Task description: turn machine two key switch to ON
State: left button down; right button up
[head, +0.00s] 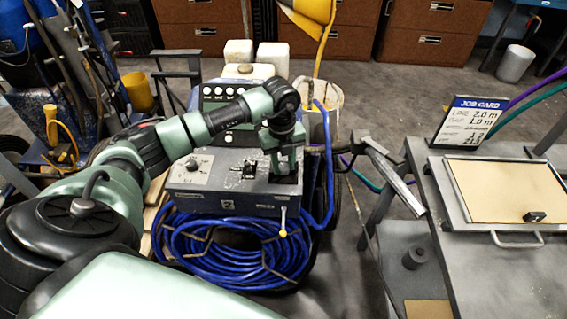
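Machine two (228,192) is a grey box marked with a 2, with a control panel on its top. The panel carries a round dial (192,163) at its left and a small black fitting (249,170) near its middle. My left gripper (284,172) points down over the right end of the panel, close to its surface. The gripper and wrist hide that part of the panel, so I cannot make out the key switch or its position. I cannot tell whether the fingers are apart or hold anything. My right gripper is not in view.
A coiled blue hose (230,250) hangs on the machine's front. A small lever with a yellow tip (283,222) sticks out below the panel. A bench with a job card (468,122) and a framed tan board (505,190) is farther right.

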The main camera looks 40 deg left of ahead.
pick_arm(q)
jog(key=shift+m, duration=0.5)
jog(key=shift+m+b, duration=0.75)
jog(key=shift+m, duration=0.25)
jog(key=m+b, duration=0.1)
jog(key=m, duration=0.2)
jog(key=shift+m, duration=0.3)
jog(key=m+b, duration=0.2)
jog(key=m, duration=0.3)
jog(key=shift+w, duration=0.1)
jog(key=shift+m, duration=0.3)
jog(key=c, duration=1.1)
grip_release()
jog(key=shift+o, duration=0.2)
